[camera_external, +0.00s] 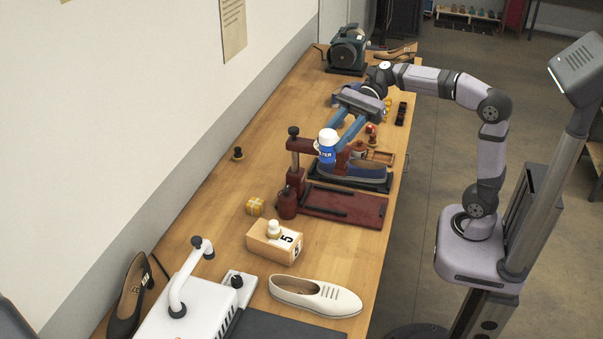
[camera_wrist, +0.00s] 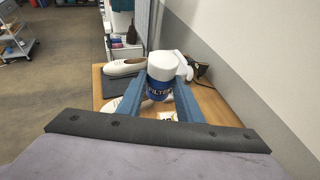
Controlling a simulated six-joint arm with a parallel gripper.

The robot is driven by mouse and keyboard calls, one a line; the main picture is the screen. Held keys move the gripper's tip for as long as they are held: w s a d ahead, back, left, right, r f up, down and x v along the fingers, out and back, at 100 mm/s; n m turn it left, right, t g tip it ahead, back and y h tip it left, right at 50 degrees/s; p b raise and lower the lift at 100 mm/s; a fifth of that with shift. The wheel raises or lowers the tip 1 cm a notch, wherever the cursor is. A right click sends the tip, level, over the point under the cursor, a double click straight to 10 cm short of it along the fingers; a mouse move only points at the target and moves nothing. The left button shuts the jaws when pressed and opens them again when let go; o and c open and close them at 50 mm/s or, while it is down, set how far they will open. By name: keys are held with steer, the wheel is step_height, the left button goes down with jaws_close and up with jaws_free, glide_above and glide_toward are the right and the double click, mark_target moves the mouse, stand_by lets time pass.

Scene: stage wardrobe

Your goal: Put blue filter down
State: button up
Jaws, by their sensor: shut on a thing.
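The blue filter (camera_external: 327,150) is a short blue cylinder with a white top and white lettering. My gripper (camera_external: 329,143) is shut on it and holds it upright above the table, near the dark red press (camera_external: 299,165). In the wrist view the filter (camera_wrist: 160,81) sits between my two blue fingers, its lettering partly covered by a finger. The wooden table (camera_external: 212,215) lies below. Whether the filter touches anything beneath it cannot be told.
A wooden block marked 5 (camera_external: 274,243) with a white knob stands nearer the camera. A blue shoe (camera_external: 362,170) lies beside the press. A cream shoe (camera_external: 315,296), a white machine (camera_external: 190,305) and a dark heeled shoe (camera_external: 130,298) stand at the near end. Bare wood shows along the wall side.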

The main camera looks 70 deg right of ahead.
steer(key=s+a+r+n+g+y, duration=0.1)
steer(key=s+a+r+n+g, duration=0.15)
steer(key=s+a+g, duration=0.4)
steer(key=shift+s+d+f+t+p, duration=0.15)
steer(key=shift+d+f+t, duration=0.3)
steer(key=shift+f, duration=5.65)
steer(key=shift+s+d+f+t+p, duration=0.15)
steer(key=shift+f+t, duration=0.45)
steer(key=shift+f, duration=5.5)
steer(key=shift+s+d+f+t+p, duration=0.15)
steer(key=shift+d+f+t, duration=0.3)
steer(key=shift+f, duration=5.65)
steer(key=shift+f, duration=0.2)
steer(key=o, duration=1.1)
steer(key=shift+c, duration=0.2)
steer(key=shift+r, duration=0.1)
